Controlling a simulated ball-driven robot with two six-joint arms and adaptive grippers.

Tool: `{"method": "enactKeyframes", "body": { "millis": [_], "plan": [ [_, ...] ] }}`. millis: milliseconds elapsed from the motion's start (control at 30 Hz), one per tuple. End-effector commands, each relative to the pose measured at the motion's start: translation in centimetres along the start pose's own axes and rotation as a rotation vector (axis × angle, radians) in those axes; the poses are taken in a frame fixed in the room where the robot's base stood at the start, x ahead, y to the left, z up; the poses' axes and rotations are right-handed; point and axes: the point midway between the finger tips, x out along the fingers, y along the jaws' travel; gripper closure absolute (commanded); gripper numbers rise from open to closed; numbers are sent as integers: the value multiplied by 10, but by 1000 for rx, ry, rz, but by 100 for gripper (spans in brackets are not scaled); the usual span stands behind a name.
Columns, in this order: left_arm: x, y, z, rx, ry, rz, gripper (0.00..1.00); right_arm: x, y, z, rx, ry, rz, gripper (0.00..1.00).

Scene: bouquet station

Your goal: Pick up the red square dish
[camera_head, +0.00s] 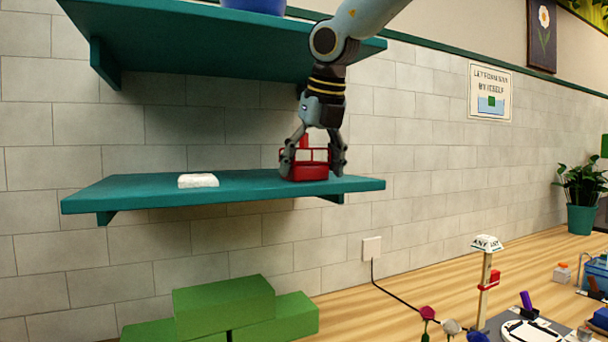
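The red square dish (308,172) sits near the right end of the lower teal shelf (240,188). It has a raised red frame and a post on top. My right gripper (313,167) reaches down over it from above. Its two fingers are spread, one at each side of the dish. The left finger overlaps the dish's left edge, and a narrow gap seems to show at the right finger. The dish appears to rest on the shelf. My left gripper is not in view.
A small white block (198,181) lies on the same shelf to the left. An upper teal shelf (200,45) hangs above, close to my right arm, with a blue pot (254,5) on it. Green blocks (225,305) stand below. A wooden counter (415,285) holds several items at right.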

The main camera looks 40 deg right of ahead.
Motion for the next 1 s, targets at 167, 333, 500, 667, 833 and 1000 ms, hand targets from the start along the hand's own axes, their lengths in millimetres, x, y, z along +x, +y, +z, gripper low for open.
{"method": "enactKeyframes", "body": {
  "millis": [167,333,500,667,833,1000],
  "plan": [
    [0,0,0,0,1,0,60,0,0,0,0,0,0,42],
    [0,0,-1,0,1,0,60,0,0,0,0,0,0,64],
    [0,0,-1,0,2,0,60,0,0,0,0,-1,0,69],
    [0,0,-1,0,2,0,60,0,0,0,0,-1,0,69],
    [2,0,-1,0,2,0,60,0,-2,1,0,-2,0,69],
    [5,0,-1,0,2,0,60,0,-6,1,-1,-2,1,69]
  ]
}}
